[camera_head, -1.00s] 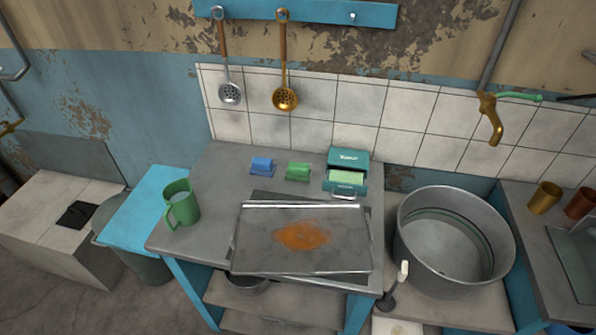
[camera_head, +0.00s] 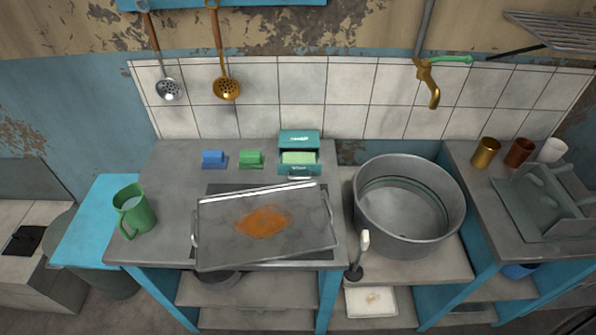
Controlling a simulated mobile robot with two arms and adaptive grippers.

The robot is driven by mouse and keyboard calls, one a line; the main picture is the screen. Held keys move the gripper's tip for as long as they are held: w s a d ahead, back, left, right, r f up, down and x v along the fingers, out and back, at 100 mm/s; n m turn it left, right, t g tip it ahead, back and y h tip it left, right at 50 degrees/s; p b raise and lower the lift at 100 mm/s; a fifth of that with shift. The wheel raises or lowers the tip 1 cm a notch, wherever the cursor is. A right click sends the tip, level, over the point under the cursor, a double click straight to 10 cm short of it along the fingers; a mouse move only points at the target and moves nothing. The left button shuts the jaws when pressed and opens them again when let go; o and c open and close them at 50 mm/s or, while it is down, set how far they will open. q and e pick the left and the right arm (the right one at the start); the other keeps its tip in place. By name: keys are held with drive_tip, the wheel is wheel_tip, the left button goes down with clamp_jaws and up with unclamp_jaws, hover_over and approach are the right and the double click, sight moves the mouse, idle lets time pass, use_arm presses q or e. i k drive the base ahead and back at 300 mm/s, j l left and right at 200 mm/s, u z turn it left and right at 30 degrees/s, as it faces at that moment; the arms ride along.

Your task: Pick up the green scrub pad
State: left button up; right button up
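A small green block-like pad (camera_head: 251,158) lies at the back of the grey counter (camera_head: 165,180), close to the tiled wall. A similar blue one (camera_head: 213,158) lies just left of it. To its right stands an open teal box (camera_head: 299,138) with light green pieces (camera_head: 298,157) inside. I cannot tell for certain which green item is called the scrub pad. Neither of my grippers shows in the head view.
A metal tray (camera_head: 215,253) with an orange stain covers the counter's front. A green mug (camera_head: 134,210) stands at left. A large metal pot (camera_head: 372,228) stands right, with a white-handled tool (camera_head: 363,250) before it. Cups (camera_head: 486,153) and a dish rack (camera_head: 545,200) are further right.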

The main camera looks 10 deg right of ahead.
sight(248, 159)
drive_tip(key=i+j, duration=0.1)
drive_tip(key=j, duration=0.3)
drive_tip(key=i+j, duration=0.15)
drive_tip(key=j, duration=0.25)
drive_tip(key=i+j, duration=0.1)
drive_tip(key=j, duration=0.3)
